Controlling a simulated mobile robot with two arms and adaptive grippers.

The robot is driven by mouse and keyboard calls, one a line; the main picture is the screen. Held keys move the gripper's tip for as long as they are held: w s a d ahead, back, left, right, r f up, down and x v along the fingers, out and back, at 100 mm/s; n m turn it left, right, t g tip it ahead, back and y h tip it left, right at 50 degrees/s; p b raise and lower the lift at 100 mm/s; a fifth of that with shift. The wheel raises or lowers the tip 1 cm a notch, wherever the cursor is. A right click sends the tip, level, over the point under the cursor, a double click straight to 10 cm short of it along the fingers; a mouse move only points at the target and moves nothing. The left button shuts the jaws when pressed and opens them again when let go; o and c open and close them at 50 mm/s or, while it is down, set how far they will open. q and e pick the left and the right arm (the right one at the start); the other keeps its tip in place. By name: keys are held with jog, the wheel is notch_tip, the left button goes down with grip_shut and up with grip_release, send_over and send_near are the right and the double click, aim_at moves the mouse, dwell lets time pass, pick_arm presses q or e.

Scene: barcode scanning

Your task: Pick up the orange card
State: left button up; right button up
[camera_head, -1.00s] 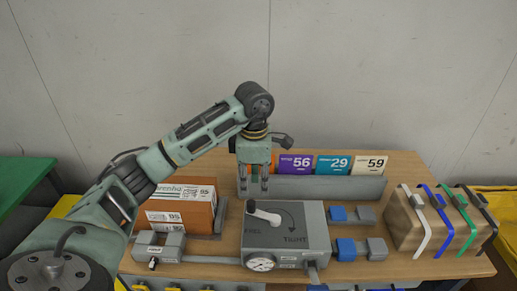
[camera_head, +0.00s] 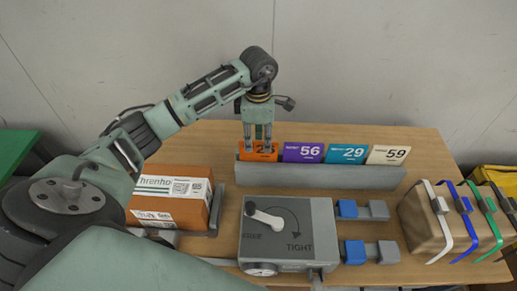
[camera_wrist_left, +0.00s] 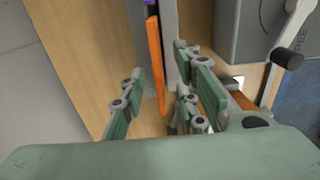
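The orange card (camera_head: 258,156) stands upright at the left end of a grey holder (camera_head: 320,178) in the head view. It shows edge-on as a thin orange strip in the left wrist view (camera_wrist_left: 156,62). My left gripper (camera_head: 257,140) points down at the card, and its fingers overlap the card's face. In the left wrist view my left gripper (camera_wrist_left: 163,95) is open, with fingers on both sides of the card and a gap on each side. I see no clear contact. My right gripper is not in view.
Purple (camera_head: 303,152), blue (camera_head: 346,154) and cream (camera_head: 388,155) cards stand to the right in the same holder. A grey box with a lever (camera_head: 288,228) is in front. A labelled carton (camera_head: 170,200) stands at left, a strapped parcel (camera_head: 440,225) at right.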

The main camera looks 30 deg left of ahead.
aim_at(259, 145)
pick_arm(q)
notch_tip(259, 145, down, 3)
jog(key=shift+w+p, duration=0.1)
jog(key=shift+p, duration=0.3)
jog(key=shift+f, duration=0.1)
jog(key=shift+c, duration=0.4)
jog(key=c, duration=0.6)
grip_shut()
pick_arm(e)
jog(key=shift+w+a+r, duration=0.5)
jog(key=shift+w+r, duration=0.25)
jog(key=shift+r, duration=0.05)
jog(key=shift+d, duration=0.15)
